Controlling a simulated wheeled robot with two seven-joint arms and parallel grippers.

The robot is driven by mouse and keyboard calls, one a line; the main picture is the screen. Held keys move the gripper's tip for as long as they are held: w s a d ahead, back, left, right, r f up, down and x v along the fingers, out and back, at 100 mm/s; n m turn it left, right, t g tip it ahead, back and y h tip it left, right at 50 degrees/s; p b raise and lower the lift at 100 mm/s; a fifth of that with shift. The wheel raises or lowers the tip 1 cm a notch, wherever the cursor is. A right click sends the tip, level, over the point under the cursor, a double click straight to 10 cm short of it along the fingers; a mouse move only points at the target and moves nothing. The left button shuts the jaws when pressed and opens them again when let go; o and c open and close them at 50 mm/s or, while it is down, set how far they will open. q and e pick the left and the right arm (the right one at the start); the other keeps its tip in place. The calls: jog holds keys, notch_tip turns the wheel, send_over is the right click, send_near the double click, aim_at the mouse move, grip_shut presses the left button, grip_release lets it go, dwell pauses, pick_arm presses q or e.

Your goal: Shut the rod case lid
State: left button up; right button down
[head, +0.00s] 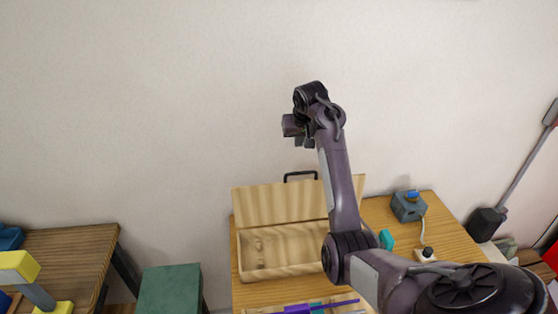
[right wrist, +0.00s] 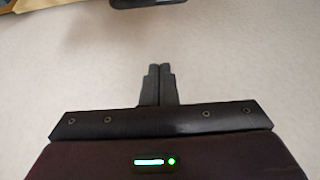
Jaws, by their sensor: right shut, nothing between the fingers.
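The wooden rod case (head: 290,271) stands on a wooden table against the wall. Its lid (head: 265,206) is raised, leaning up at the back, with a black handle (head: 300,174) at its upper edge. My right arm crosses in front of the right part of the case and lid and hides it. My right gripper (head: 300,140) is above the lid, apart from it, in front of the wall. In the right wrist view the fingers (right wrist: 158,72) are together and empty, with a dark bar, perhaps the handle, at the top edge. My left gripper does not show.
A grey-blue box (head: 408,206) with a blue top and a cord stands on the table's right side, near a teal object (head: 386,239). A purple rod-like item (head: 318,307) lies at the front. A green box (head: 170,289) stands left of the table.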

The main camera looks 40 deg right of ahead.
notch_tip(320, 180, down, 9)
jog(key=shift+s, duration=0.2)
dwell(0.7)
